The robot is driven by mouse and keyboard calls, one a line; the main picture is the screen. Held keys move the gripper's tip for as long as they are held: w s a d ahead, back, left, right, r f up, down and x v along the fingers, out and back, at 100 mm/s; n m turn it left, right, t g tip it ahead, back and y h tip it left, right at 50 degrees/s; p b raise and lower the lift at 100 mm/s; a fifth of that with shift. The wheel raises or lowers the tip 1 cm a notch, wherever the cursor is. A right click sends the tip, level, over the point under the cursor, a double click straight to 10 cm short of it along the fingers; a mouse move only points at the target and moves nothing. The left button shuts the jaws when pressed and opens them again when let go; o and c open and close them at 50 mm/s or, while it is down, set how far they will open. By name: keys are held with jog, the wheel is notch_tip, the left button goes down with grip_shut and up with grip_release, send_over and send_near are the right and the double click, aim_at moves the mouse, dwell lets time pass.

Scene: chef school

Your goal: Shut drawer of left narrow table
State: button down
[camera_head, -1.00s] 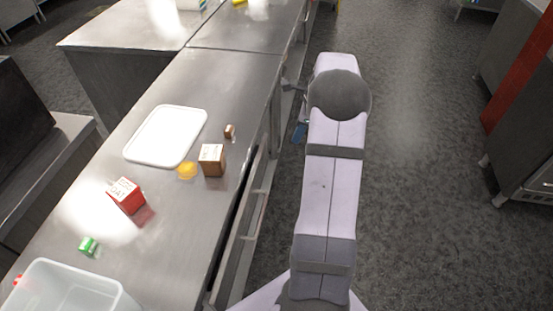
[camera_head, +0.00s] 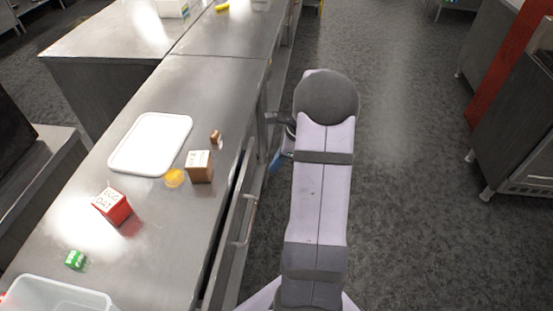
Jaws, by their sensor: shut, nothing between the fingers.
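The narrow table (camera_head: 165,225) on the left has a steel top. Its drawer (camera_head: 232,262) stands partly open on the side facing the aisle, with a dark gap between the tabletop edge and the drawer front. A bar handle (camera_head: 249,222) is on the drawer front. My gripper (camera_head: 270,117) shows as a small dark piece left of my arm's grey elbow, close to the table's side and beyond the drawer's far end. It is shut and empty. Part of it is hidden by my arm, and I cannot tell whether it touches the table.
On the tabletop are a white tray (camera_head: 150,144), a brown box (camera_head: 200,167), a yellow item (camera_head: 174,178), a red box (camera_head: 112,205), a green box (camera_head: 75,259) and a clear bin (camera_head: 55,293). The aisle floor (camera_head: 410,220) on the right is clear.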

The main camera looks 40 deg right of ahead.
jog(key=w+a+f+p, duration=0.2)
jog(key=w+a+f, duration=0.2)
jog(key=f, duration=0.2)
jog(key=shift+w+a+p, duration=0.25)
jog(key=shift+a+p, duration=0.05)
jog(key=w+a, duration=0.3)
jog(key=shift+w+a+r+p, duration=0.1)
jog(key=shift+w+a+p, duration=0.15)
jog(key=shift+p, duration=0.15)
dwell(0.3)
